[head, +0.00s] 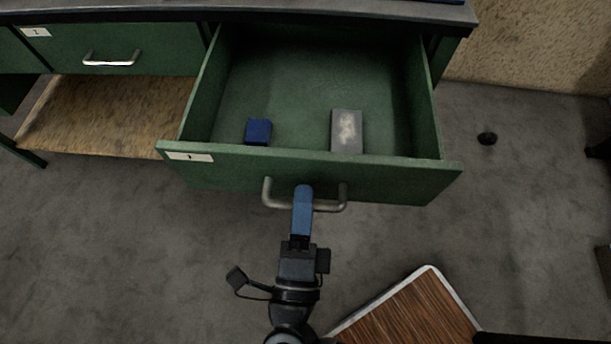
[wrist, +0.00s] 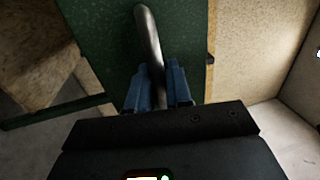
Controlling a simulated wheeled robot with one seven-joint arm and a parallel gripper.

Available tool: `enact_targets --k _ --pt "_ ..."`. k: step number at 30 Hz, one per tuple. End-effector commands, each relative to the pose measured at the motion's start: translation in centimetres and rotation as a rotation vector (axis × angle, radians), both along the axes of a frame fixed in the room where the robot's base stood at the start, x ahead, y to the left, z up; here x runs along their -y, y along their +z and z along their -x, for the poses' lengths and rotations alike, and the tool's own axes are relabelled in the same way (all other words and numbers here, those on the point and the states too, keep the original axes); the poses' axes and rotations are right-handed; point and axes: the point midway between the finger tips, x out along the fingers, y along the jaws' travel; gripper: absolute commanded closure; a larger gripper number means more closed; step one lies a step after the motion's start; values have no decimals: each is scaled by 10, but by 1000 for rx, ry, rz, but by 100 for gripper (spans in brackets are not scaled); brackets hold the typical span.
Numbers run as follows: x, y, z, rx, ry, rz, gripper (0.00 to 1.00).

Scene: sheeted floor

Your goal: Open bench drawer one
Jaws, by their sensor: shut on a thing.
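Bench drawer one (head: 400,181) is a green drawer pulled well out of the bench, with a small white label at the left of its front. Its metal bow handle (head: 330,206) is on the front face. My gripper (head: 303,192) has blue fingers and is shut on the handle near its middle. In the wrist view, the handle (wrist: 148,35) runs between the two blue fingers of my gripper (wrist: 158,85). Inside the drawer are a dark blue block (head: 258,131) and a grey box with a pale patch (head: 346,132).
A second green drawer (head: 160,48) with its own handle is shut at the left. An open shelf space (head: 105,112) is below it. A brown board with a pale edge (head: 415,310) is at the bottom right.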

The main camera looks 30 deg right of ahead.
Motion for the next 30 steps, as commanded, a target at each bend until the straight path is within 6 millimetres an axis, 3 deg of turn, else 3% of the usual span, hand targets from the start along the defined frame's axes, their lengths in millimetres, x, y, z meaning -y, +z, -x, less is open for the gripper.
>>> enact_targets --k 16,17,21,30 --pt "-6 -2 8 -3 1 -1 100" --pt "-6 -2 8 -3 1 -1 79" --pt "-6 -1 8 -2 1 0 66" --pt "-8 -2 10 -2 0 0 66"
